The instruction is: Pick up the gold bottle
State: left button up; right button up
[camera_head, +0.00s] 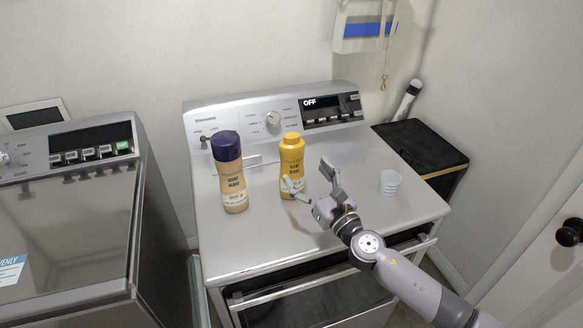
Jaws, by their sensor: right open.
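The gold bottle (291,160), yellow-gold with a yellow cap and a printed label, stands upright on top of the silver machine (262,240). My right gripper (311,180) comes in from the lower right. It is open and empty, just to the right and front of the gold bottle. One finger covers part of the bottle's lower front in the picture; I cannot tell whether it touches. The other finger is to the right of the bottle. My left gripper is not in view.
A tan bottle with a dark purple cap (231,175) stands left of the gold bottle. A small clear cup (389,182) stands to the right. The control panel (270,115) rises behind. A second machine (70,210) is at the left, and a black-topped stand (425,148) at the right.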

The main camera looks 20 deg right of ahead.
aim_at(297, 157)
jog(key=x, duration=0.3)
jog(key=shift+w, duration=0.35)
jog(key=p+x, duration=0.1)
jog(key=x, duration=0.3)
jog(key=shift+w+r, duration=0.15)
jog(key=shift+w, duration=0.4)
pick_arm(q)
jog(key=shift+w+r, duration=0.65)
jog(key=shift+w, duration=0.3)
pick_arm(e)
jog(key=shift+c, duration=0.2)
jog(key=shift+s, duration=0.1)
jog(key=shift+c, duration=0.7)
grip_shut()
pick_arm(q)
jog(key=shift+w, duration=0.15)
pick_arm(e)
jog(key=shift+r, duration=0.15)
